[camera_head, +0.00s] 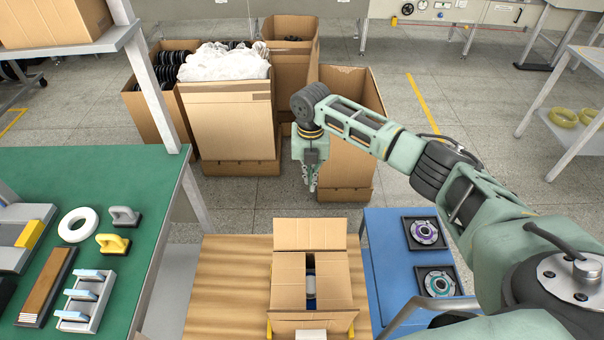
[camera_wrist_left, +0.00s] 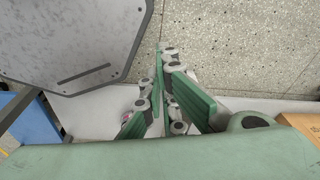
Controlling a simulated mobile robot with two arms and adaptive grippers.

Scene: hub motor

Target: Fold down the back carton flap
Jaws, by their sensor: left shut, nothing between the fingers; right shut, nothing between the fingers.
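The open carton (camera_head: 288,285) stands on the wooden table at the bottom centre of the head view. Its back flap (camera_head: 310,234) stands raised along the far edge. The front flap (camera_head: 285,326) sticks out towards me. My right gripper (camera_head: 311,187) hangs fingers down beyond the back flap, shut and empty, apart from the carton. My left gripper (camera_wrist_left: 163,50) shows only in the left wrist view, shut and empty above the floor, away from the carton.
The wooden table (camera_head: 225,285) has bare room left of the carton. A blue surface (camera_head: 385,260) with two dark trays is on the right. A green workbench (camera_head: 140,170) with tools is on the left. Tall cartons (camera_head: 232,120) stand on the floor behind.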

